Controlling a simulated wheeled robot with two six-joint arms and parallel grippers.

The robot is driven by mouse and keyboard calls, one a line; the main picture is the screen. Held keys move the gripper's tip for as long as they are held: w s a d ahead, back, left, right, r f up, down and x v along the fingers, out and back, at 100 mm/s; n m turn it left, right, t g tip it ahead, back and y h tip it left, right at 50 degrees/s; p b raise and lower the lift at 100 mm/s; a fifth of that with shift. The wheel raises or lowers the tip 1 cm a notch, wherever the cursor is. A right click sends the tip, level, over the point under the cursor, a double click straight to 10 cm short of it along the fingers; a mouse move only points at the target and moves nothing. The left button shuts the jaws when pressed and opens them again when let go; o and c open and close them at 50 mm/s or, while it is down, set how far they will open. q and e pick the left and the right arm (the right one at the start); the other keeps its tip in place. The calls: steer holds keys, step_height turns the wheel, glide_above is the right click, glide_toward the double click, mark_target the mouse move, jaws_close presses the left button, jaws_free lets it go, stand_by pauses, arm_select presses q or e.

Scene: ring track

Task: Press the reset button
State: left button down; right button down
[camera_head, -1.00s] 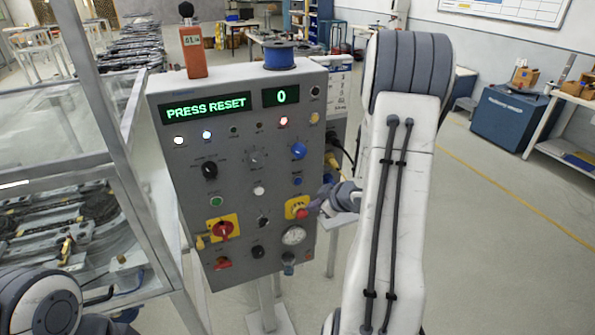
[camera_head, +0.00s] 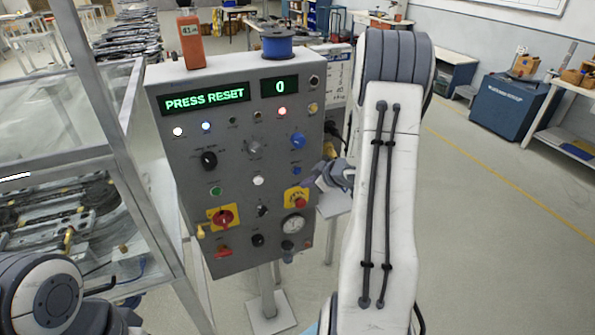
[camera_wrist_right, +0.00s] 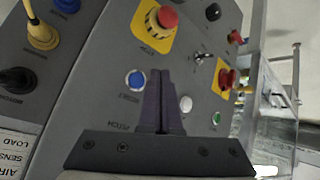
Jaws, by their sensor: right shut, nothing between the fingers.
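The grey control panel (camera_head: 235,150) stands in front of me, its display (camera_head: 204,98) reading "PRESS RESET" beside a "0". A blue button (camera_head: 296,170) sits on its right side, above a red mushroom button on a yellow plate (camera_head: 297,199). In the right wrist view the blue button (camera_wrist_right: 135,78) has a small label that looks like "RESET". My right gripper (camera_head: 312,180) is shut and empty at the panel's right edge. In the wrist view its fingertips (camera_wrist_right: 160,73) appear just right of the blue button; contact cannot be told. My left gripper is out of view.
A white button (camera_wrist_right: 185,103) and a green button (camera_wrist_right: 215,118) lie near the fingers. A blue spool (camera_head: 277,43) and an orange device (camera_head: 188,40) stand on the panel. A glazed frame (camera_head: 95,150) is close on the left. Floor on the right is open.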

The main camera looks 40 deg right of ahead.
mark_target(297, 171)
steer(key=shift+w+d+p, duration=0.2)
steer(key=shift+w+p, duration=0.15)
steer(key=shift+w, duration=0.45)
steer(key=shift+w+d+p, duration=0.2)
steer(key=shift+w+p, duration=0.15)
steer(key=shift+w, duration=0.4)
stand_by(0.9)
steer(key=shift+w+d+p, duration=0.1)
steer(key=shift+w+p, duration=0.3)
steer(key=shift+w+d+p, duration=0.1)
steer(key=shift+w+p, duration=0.2)
steer(key=shift+w, duration=0.1)
stand_by(0.5)
steer(key=shift+s, duration=0.15)
steer(key=shift+s+a, duration=0.2)
steer(key=shift+s, duration=0.45)
